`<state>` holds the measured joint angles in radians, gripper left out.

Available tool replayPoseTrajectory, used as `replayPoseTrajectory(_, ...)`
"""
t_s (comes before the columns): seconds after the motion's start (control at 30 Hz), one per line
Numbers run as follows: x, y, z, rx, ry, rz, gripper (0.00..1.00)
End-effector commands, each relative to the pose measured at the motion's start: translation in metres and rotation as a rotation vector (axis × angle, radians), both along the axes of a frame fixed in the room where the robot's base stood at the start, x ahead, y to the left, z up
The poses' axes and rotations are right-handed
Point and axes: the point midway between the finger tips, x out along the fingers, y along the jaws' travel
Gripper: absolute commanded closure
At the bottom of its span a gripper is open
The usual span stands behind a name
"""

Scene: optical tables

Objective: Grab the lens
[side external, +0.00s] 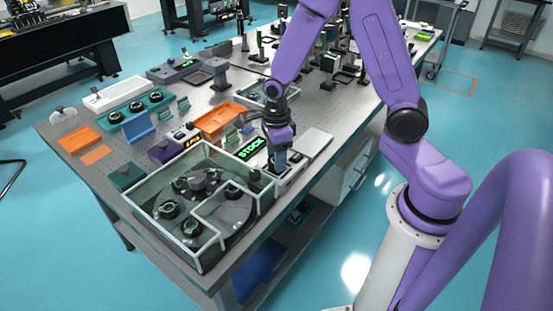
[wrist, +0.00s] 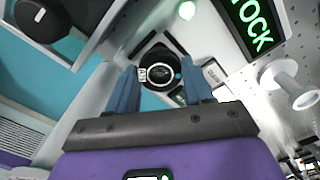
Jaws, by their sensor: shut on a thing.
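The lens (wrist: 157,72) is a black round mount with a pale ring and a small white label, seen in the wrist view between my two blue fingers. My gripper (wrist: 159,84) is shut on it, with one finger on each side. In the side external view my gripper (side external: 281,164) points down over the front edge of the table, just right of the green STOCK sign (side external: 251,149). There the fingers and arm hide the lens. I cannot tell whether the lens is clear of the surface beneath it.
A clear-walled box (side external: 160,224) with several black round mounts stands to the left of my gripper. Orange trays (side external: 220,117) and a teal tray (side external: 137,124) with black mounts lie farther back. Posts crowd the far end.

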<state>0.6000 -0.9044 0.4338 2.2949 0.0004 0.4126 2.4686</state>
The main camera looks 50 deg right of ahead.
Motion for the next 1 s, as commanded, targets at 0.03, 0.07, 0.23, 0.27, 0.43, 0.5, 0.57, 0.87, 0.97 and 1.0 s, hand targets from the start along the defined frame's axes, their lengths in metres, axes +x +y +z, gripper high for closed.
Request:
replayPoseTrajectory(0.03,0.001,0.000,0.006,0.001,-0.003,0.001,0.84)
replayPoseTrajectory(0.07,0.001,0.001,0.010,0.002,-0.005,0.001,0.84)
replayPoseTrajectory(0.23,-0.012,0.000,0.032,0.001,-0.004,0.002,0.84)
replayPoseTrajectory(0.27,-0.015,0.000,0.036,0.001,-0.004,0.002,0.84)
replayPoseTrajectory(0.43,-0.034,-0.001,0.059,0.002,-0.005,0.001,0.84)
replayPoseTrajectory(0.5,-0.041,0.000,0.067,0.001,-0.006,0.001,0.84)
replayPoseTrajectory(0.57,-0.047,-0.001,0.073,0.002,-0.005,0.001,0.84)
replayPoseTrajectory(0.87,-0.080,-0.002,0.090,0.001,-0.003,0.003,0.84)
replayPoseTrajectory(0.97,-0.093,-0.002,0.096,0.002,-0.005,0.004,0.84)
replayPoseTrajectory(1.0,-0.098,-0.002,0.098,0.001,-0.003,0.004,0.84)
